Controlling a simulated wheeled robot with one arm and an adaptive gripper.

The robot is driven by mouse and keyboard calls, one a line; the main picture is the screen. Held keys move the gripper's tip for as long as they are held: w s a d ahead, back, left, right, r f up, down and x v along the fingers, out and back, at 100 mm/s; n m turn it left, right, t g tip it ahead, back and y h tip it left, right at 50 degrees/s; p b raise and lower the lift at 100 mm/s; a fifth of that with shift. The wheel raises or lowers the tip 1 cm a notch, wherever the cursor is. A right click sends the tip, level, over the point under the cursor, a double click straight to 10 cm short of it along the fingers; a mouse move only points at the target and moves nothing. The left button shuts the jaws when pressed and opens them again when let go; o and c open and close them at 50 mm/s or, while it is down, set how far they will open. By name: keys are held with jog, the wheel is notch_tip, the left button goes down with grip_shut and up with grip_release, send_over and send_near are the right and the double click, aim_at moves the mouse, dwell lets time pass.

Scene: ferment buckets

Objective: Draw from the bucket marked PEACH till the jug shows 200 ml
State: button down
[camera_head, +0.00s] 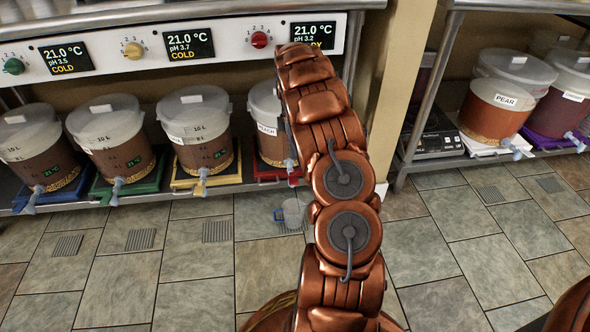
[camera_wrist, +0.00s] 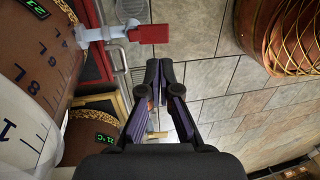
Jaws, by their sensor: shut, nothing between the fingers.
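The bucket whose label shows "EACH" (camera_head: 264,112), its first letter unclear, stands on a red tray on the low shelf; my arm hides its right part. In the wrist view a brown-filled bucket (camera_wrist: 32,42) on a red tray (camera_wrist: 97,62) has a pale tap (camera_wrist: 100,35) with a red handle (camera_wrist: 153,33). A pale jug with a blue handle (camera_head: 292,212) is on the floor in front, partly behind my arm; its level is unreadable. My gripper (camera_wrist: 158,72) is shut and empty, its tips apart from the red handle. My arm hides it in the head view.
Similar buckets stand to the left on yellow (camera_head: 206,178), green and blue trays. Above them a panel (camera_head: 115,52) carries coloured knobs and displays. A post (camera_head: 398,90) separates the PEAR bucket (camera_head: 497,108) at right. The tiled floor has small drain grates.

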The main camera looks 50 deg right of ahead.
aim_at(295, 181)
jog(key=f+b, duration=0.1)
jog(key=f, duration=0.2)
jog(key=s+f+b, duration=0.1)
jog(key=f, duration=0.2)
jog(key=a+f+b, duration=0.1)
jog(key=f, duration=0.3)
jog(key=shift+s+b, duration=0.25)
jog(key=shift+b, duration=0.15)
jog(key=shift+r, duration=0.1)
jog(key=shift+r+p, duration=0.25)
jog(key=shift+p, duration=0.6)
